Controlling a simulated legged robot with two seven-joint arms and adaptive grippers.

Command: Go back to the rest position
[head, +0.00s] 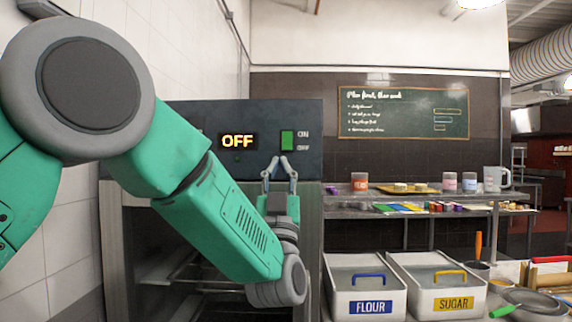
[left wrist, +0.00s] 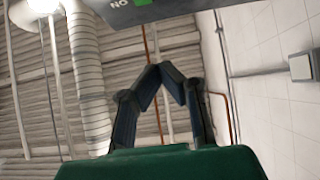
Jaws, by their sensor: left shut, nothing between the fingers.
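My left arm comes in from the left in the head view. My left gripper (head: 279,172) points up in front of the oven's control panel (head: 223,140), below the green switch (head: 287,140). It also shows in the left wrist view (left wrist: 166,68), where its fingertips meet with nothing between them. The panel's display (head: 237,141) reads OFF. In the left wrist view the panel's edge (left wrist: 160,12) is at the top. My right gripper is not in view.
To the right stand a FLOUR bin (head: 365,287) and a SUGAR bin (head: 438,284). Behind them is a metal shelf (head: 400,194) with jars, boards and a jug (head: 495,179). A pan (head: 533,303) is at the lower right. A white tiled wall (head: 55,230) is close on the left.

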